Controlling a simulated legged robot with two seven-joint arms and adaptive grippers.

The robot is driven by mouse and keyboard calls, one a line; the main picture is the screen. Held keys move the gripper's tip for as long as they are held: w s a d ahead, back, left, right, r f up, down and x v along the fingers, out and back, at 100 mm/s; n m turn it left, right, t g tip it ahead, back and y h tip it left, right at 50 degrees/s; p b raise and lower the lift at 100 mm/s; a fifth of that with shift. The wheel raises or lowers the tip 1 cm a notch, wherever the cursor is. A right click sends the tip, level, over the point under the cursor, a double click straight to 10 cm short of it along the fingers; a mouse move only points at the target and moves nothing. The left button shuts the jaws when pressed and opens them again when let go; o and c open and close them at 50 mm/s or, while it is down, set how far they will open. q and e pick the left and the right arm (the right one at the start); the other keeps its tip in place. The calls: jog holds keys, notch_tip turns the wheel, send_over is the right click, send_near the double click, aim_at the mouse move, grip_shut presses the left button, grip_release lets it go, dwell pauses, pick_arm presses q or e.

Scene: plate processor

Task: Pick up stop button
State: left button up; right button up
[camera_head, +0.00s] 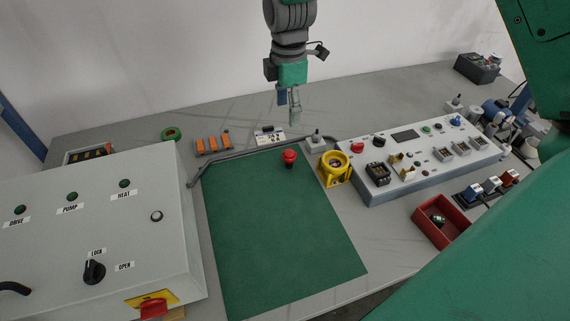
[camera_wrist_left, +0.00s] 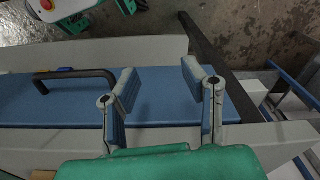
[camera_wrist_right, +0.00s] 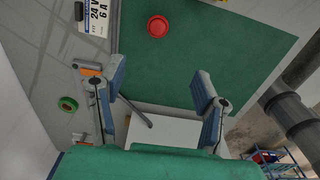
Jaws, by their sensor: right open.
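The stop button (camera_head: 289,156), a red mushroom head, stands upright on the green mat (camera_head: 270,230) near its back edge. It also shows in the right wrist view (camera_wrist_right: 157,26), seen from above near the top edge, beyond the fingertips. My right gripper (camera_head: 291,110) is above and behind the button in the head view, apart from it. Its fingers are spread and empty in the right wrist view (camera_wrist_right: 160,82). My left gripper (camera_wrist_left: 162,82) shows only in its own wrist view, fingers spread with nothing between, over a blue panel with a black handle.
A grey control box (camera_head: 90,220) stands left of the mat. A yellow ring-shaped fixture (camera_head: 335,167) and a grey console (camera_head: 420,160) stand to the right, with a red bin (camera_head: 440,237) in front. A grey cable duct (camera_head: 240,158) runs behind the mat. Most of the mat is clear.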

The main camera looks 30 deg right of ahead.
aim_at(289, 151)
jog(key=f+b, duration=0.1)
jog(key=f, duration=0.4)
jog(key=f+b, duration=0.1)
jog(key=f, duration=0.5)
jog(key=shift+w+d+f, duration=0.2)
jog(key=shift+f, duration=0.1)
jog(key=f, duration=0.5)
jog(key=shift+w+d+f, duration=0.1)
jog(key=shift+w+d, duration=0.05)
jog(key=shift+d, duration=0.2)
jog(key=shift+a, duration=0.1)
grip_shut()
